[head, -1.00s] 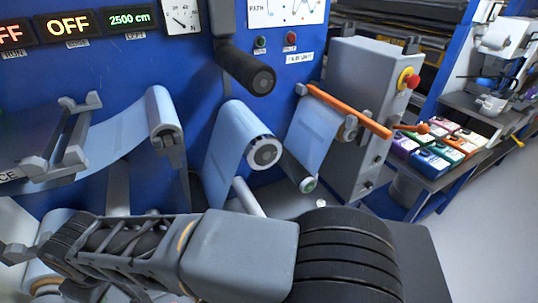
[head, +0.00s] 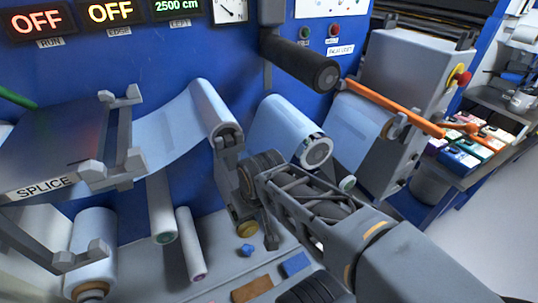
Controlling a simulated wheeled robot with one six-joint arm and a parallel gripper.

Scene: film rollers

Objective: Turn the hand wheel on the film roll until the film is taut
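Light-blue film (head: 175,135) runs from the splice plate (head: 60,150) over a bracketed roller. Further right, film wraps a thicker roller (head: 316,151) with a dark-and-white ringed end. A pale roll (head: 93,250) with a brownish hub hangs at the lower left. I cannot tell for sure which part is the hand wheel. My arm reaches in from the lower right. Its dark wrist is in front of the blue panel, below the bracketed roller.
A black cylindrical bar (head: 300,65) juts from the panel above the film. An orange lever (head: 395,105) crosses in front of a grey cabinet (head: 410,65) with a red button. Small items lie on the shelf below.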

